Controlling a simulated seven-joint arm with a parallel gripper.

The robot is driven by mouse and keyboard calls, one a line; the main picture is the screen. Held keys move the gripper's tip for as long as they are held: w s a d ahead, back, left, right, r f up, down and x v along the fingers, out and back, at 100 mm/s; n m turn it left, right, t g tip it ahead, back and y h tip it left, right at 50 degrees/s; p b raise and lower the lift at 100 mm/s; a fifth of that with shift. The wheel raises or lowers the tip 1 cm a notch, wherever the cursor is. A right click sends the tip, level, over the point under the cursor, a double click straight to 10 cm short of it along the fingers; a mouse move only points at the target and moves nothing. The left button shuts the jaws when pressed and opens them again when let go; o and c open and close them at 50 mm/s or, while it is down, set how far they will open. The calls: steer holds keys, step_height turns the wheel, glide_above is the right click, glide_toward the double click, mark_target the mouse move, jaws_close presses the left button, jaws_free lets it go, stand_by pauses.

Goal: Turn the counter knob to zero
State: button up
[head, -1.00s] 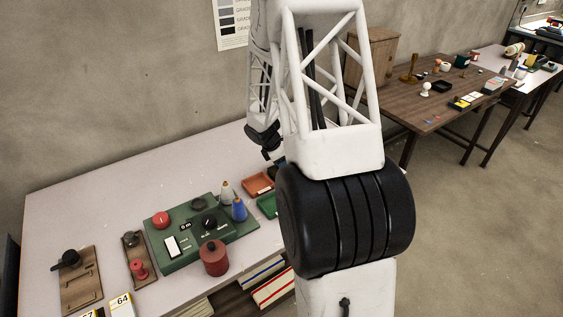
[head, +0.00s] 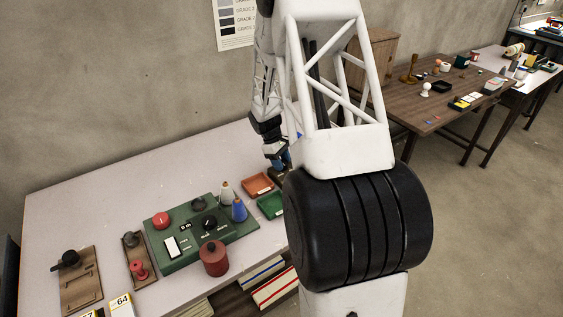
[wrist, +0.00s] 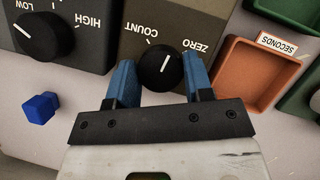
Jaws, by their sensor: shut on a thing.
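The counter is a grey-brown box (wrist: 205,22) marked COUNT and ZERO, at the top of the wrist view. Its round black knob (wrist: 154,75) has a white pointer line, which points up the picture between the two marks, nearer ZERO. My gripper (wrist: 160,69) has blue fingers, one on each side of the knob, and is shut on it. In the head view my gripper (head: 282,160) is small, past the trays, and my arm largely hides the counter.
A dark box with a HIGH/LOW knob (wrist: 38,36) stands left of the counter. A blue block (wrist: 40,107) lies below it. An orange tray labelled SECONDS (wrist: 243,78) is close on the right. A green panel (head: 167,243) with controls is on the table.

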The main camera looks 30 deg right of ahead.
steer(key=m+y, duration=0.1)
steer(key=m, duration=0.2)
steer(key=m+y, duration=0.1)
steer(key=m, duration=0.2)
steer(key=shift+d+y, duration=0.1)
steer(key=shift+y, duration=0.2)
steer(key=shift+m, duration=0.3)
steer(key=o, duration=0.9)
steer(key=shift+o, duration=0.2)
steer(key=shift+r, duration=0.15)
steer(key=v, duration=0.7)
steer(key=shift+w+r, duration=0.25)
